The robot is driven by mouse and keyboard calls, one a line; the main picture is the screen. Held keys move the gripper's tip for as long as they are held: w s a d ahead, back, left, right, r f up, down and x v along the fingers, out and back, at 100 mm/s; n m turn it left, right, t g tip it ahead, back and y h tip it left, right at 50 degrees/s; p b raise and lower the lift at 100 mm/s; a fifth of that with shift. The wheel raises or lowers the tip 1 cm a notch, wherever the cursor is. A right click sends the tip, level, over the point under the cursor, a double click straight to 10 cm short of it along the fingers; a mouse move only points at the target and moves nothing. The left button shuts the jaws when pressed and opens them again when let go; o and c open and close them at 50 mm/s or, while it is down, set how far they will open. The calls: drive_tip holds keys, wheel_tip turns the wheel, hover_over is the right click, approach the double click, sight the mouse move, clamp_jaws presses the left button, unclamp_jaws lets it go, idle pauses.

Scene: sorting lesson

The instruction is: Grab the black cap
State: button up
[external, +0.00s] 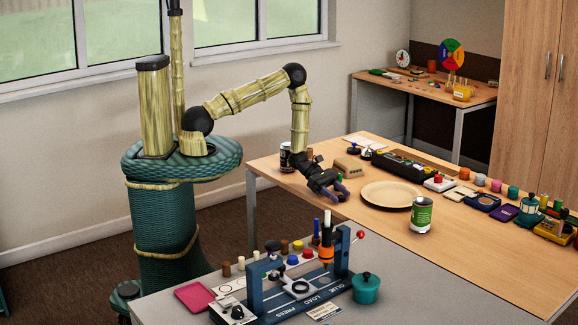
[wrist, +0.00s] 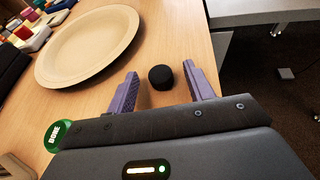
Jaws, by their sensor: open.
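The black cap (wrist: 161,77) is a small, short, round piece standing on the wooden table (wrist: 185,25) in the wrist view. My gripper (wrist: 159,72) has two purple fingers spread apart, one on each side of the cap. There is a gap between the cap and each finger, and nothing is held. In the external view my gripper (external: 336,192) points down low at the near edge of the wooden table. I cannot make out the cap there; my gripper seems to hide it.
A round beige plate (external: 391,195) lies close to my gripper, left of it in the wrist view (wrist: 62,78). The grey table (external: 420,290) with a blue press (external: 300,295) stands nearby. The table edge is close.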

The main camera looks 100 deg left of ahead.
idle(0.5)
drive_tip(key=c, duration=1.1)
